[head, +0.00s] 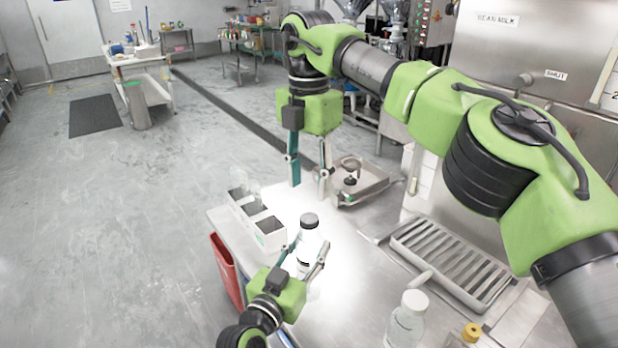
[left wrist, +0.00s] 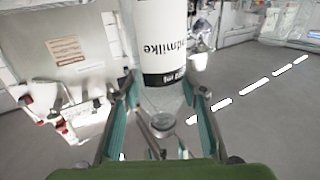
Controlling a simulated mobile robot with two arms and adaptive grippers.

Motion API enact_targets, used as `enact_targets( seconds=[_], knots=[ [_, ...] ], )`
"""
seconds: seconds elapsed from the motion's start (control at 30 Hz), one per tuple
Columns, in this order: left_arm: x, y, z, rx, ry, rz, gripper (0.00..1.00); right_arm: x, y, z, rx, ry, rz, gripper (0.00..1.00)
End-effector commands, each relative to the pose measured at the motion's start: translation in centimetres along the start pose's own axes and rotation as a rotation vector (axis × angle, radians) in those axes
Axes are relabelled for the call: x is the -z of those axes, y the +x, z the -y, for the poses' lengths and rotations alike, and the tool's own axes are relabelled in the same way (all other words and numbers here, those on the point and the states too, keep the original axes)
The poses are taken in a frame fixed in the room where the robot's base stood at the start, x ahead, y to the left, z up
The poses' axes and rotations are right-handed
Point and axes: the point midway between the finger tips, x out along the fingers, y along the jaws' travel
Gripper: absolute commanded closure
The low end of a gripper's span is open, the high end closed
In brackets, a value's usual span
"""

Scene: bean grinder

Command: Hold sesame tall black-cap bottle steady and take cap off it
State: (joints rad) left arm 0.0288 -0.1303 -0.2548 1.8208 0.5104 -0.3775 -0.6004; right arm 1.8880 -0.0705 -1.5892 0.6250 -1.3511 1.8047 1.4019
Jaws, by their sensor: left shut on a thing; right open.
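The bottle with the black cap (head: 309,220) stands upright on the steel table, its white body (head: 308,240) showing between my left gripper's fingers. My left gripper (head: 306,256) is shut on this bottle low on its body.
A white divided holder (head: 270,237) with clear containers stands left of the bottle. A metal tray with a tamper-like tool (head: 351,178) lies behind. A slotted drip tray (head: 450,258) and a white-capped bottle (head: 407,322) are at right. A red bin (head: 226,268) hangs at the table's left edge.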

Motion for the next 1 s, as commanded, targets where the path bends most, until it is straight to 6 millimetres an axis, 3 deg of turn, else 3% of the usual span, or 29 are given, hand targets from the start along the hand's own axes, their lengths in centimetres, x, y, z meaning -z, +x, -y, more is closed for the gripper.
enact_targets(
  seconds=[0.3,0.5,0.77,1.0],
  knots=[
    [-0.1,0.0,0.0,0.0,0.0,0.003,1.0,0.0,0.0,0.0,0.001,0.578,-0.002,0.6],
    [-0.1,0.0,0.0,0.0,0.0,0.003,1.0,0.0,0.0,0.0,0.001,0.871,-0.001,0.6],
    [-0.1,0.0,0.0,0.0,0.0,0.003,1.0,0.0,0.3,0.0,0.002,1.037,0.0,0.6],
    [-0.1,0.0,0.0,0.0,0.0,0.003,1.0,0.0,3.2,0.1,0.005,1.046,-0.001,0.6]
  ],
)
